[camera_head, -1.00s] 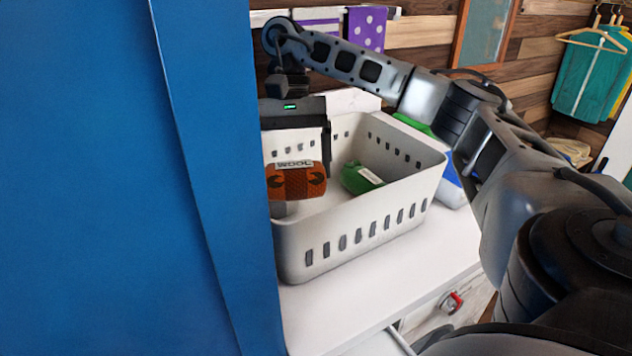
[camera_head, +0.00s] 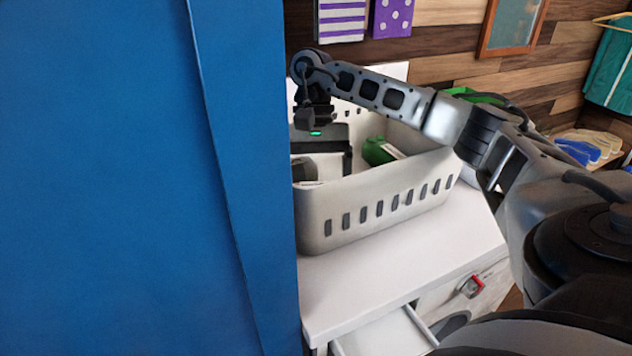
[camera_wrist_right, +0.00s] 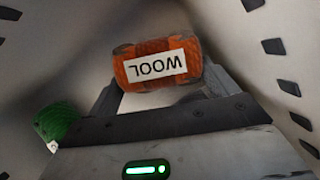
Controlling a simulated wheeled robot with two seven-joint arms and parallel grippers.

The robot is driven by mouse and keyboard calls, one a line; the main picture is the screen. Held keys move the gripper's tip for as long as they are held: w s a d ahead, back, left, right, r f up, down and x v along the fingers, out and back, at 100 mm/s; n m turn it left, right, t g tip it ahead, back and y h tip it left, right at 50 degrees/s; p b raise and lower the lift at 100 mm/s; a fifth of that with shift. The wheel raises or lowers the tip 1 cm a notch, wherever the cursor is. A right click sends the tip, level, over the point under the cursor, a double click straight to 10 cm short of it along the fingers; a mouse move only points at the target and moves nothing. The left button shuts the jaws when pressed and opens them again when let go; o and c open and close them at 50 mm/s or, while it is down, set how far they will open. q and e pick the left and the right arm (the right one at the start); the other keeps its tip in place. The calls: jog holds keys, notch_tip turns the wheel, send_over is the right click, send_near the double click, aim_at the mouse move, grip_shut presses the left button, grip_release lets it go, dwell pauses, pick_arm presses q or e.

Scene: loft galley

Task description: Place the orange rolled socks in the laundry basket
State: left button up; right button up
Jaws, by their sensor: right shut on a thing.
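The orange rolled socks (camera_wrist_right: 157,62) carry a white "WOOL" label. In the right wrist view they sit between the fingers of my right gripper (camera_wrist_right: 160,78), which is shut on them. In the head view my right gripper (camera_head: 322,165) is down inside the white laundry basket (camera_head: 385,205), at its left part, and the front wall hides the socks. The basket has slotted walls and stands on a white counter. Whether the socks touch its floor I cannot tell. My left gripper is not in view.
A green rolled bundle (camera_head: 378,151) with a white label lies in the basket, right of my gripper; it also shows in the right wrist view (camera_wrist_right: 57,122). A large blue panel (camera_head: 140,180) blocks the left side. An open drawer (camera_head: 385,335) juts out below the white counter (camera_head: 400,255).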

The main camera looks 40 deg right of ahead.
jog(key=shift+f, duration=0.1)
jog(key=o, duration=0.8)
jog(key=shift+r, duration=0.25)
pick_arm(q)
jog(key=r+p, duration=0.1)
jog(key=p, duration=0.1)
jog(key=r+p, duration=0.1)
jog(key=p, duration=0.2)
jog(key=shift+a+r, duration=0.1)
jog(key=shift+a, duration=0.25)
pick_arm(e)
jog(key=v, duration=0.7)
jog(key=shift+w+r, duration=0.15)
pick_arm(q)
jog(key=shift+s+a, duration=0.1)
